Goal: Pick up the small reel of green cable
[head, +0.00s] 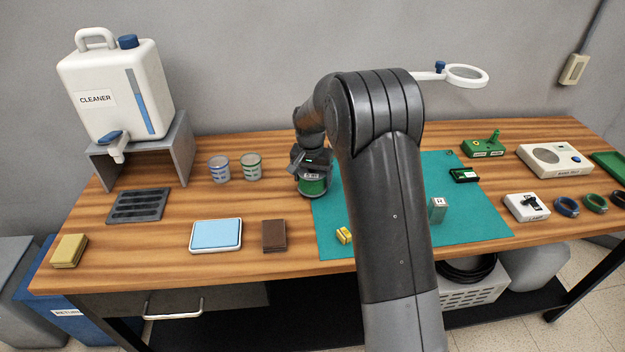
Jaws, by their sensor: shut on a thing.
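The small reel of green cable (313,187) is at the left edge of the teal mat, with a grey lower rim and a small label on its side. My gripper (312,174) is directly over it, pointing down, and is shut on it. The fingers are dark and partly hidden against the reel and the wrist. I cannot tell whether the reel's base touches the table.
Two small grey tins (219,169) stand left of the reel. The teal mat (470,217) holds a yellow block (344,235) and a grey block (437,209). A cleaner jug (115,90) stands on a stand at the left. A magnifier (466,76) overhangs the back.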

